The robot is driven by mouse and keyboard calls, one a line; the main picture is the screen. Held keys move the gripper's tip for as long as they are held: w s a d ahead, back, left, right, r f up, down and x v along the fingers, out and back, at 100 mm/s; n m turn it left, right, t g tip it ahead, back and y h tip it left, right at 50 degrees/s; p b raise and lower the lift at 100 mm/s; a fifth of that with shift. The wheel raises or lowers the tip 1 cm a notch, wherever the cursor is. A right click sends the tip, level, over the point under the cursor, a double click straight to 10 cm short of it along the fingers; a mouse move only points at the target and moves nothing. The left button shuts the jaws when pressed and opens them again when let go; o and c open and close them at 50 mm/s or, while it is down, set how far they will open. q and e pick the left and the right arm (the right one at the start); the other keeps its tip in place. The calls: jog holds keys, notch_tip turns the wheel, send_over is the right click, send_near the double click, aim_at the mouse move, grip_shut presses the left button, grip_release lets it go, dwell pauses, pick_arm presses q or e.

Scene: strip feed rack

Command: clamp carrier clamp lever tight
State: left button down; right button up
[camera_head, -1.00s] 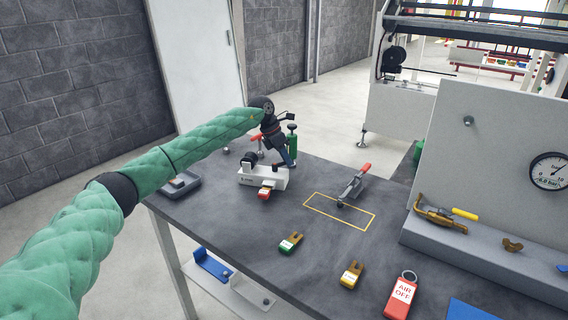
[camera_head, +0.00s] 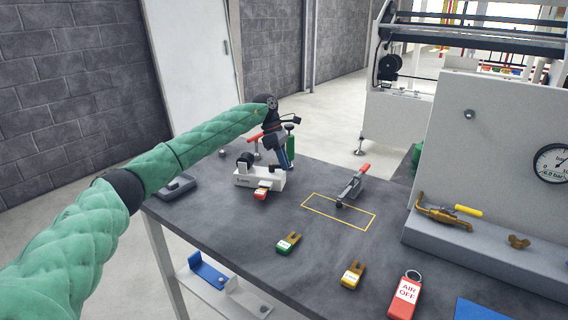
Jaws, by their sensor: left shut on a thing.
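A toggle clamp with a red-tipped lever (camera_head: 353,184) stands at the far edge of the yellow outline on the bench, its lever slanting up. A white block (camera_head: 259,180) with a black roll on top and a red tag in front sits to its left. My left gripper (camera_head: 281,164) points down at the right end of the white block, apart from the red-tipped lever. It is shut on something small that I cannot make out. A red bar (camera_head: 259,137) shows just left of the gripper, partly hidden. My right gripper is out of view.
A green bottle (camera_head: 291,141) stands close behind my left gripper. A green-and-white tag (camera_head: 288,243), a yellow tag (camera_head: 352,275) and a red AIR OFF tag (camera_head: 404,294) lie at the front. A grey panel with a gauge (camera_head: 553,163) stands right.

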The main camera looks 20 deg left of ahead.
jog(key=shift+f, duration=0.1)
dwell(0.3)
pick_arm(q)
jog(key=c, duration=1.4)
grip_release()
